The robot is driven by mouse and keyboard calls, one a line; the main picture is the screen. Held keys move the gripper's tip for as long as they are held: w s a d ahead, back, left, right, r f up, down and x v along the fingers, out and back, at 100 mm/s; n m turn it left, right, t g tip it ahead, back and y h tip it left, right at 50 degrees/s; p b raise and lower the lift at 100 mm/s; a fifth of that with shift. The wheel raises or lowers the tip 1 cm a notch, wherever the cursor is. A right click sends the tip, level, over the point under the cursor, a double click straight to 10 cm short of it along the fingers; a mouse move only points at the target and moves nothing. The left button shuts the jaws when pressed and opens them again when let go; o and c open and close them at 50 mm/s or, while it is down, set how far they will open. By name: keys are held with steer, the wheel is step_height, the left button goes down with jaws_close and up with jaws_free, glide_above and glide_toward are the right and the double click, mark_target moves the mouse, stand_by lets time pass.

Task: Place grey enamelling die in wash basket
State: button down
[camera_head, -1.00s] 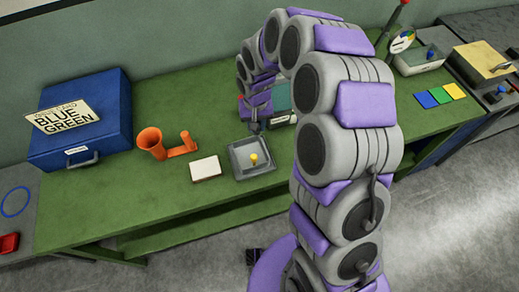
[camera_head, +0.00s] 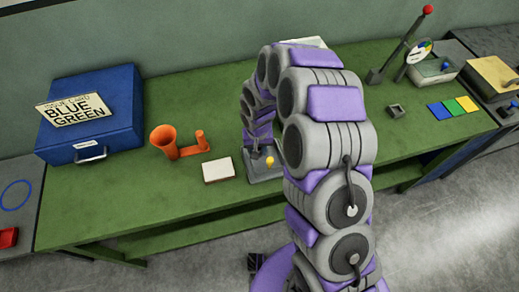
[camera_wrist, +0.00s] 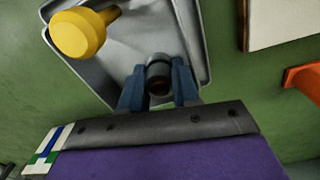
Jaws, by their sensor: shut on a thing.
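A dark grey cylindrical piece, which looks like the grey die (camera_wrist: 158,72), is between the two fingers of my gripper (camera_wrist: 158,90) in the wrist view. The gripper is shut on it. Behind the die is a shallow grey tray (camera_wrist: 203,40) holding a yellow-knobbed piece (camera_wrist: 82,32). In the head view my gripper (camera_head: 256,152) is at this tray (camera_head: 265,177), beside the yellow knob (camera_head: 269,161). My arm hides part of the tray there. I cannot tell whether the die touches the tray, or whether this tray is the wash basket.
A white block (camera_head: 218,170) and an orange funnel-like piece (camera_head: 166,140) are left of the tray. A blue case (camera_head: 90,120) with a card stands further left. A small grey square piece (camera_head: 397,111) and coloured squares (camera_head: 455,107) are right. My arm hides the middle back.

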mark_target(269, 149)
steer(key=shift+s, duration=0.1)
steer(key=c, duration=1.2)
jaws_free()
steer(key=shift+d, duration=0.4)
steer(key=o, duration=0.4)
steer(key=d, duration=0.3)
steer(key=shift+r, duration=0.2)
steer(key=shift+a, duration=0.45)
steer(key=shift+a+r+p, duration=0.15)
steer(key=shift+a+r, duration=0.3)
steer(key=shift+a, duration=0.2)
steer(key=shift+a+r+p, duration=0.15)
steer(key=shift+a+r, duration=0.3)
steer(key=shift+a, duration=0.15)
steer(key=shift+r+p, duration=0.9)
steer(key=shift+r, duration=4.05)
steer(key=s+d+r, duration=0.9)
steer(key=r, duration=0.1)
steer(key=s+d+r, duration=0.2)
steer(key=s, duration=0.5)
steer(key=s+d+r+g, duration=0.1)
steer(key=s+d+r, duration=0.1)
steer(key=s, duration=0.6)
steer(key=s+d+r+m+g, duration=0.1)
steer(key=s+d+r, duration=0.1)
steer(key=s, duration=0.6)
steer(key=shift+s+r, duration=0.1)
steer(key=shift+r, duration=0.8)
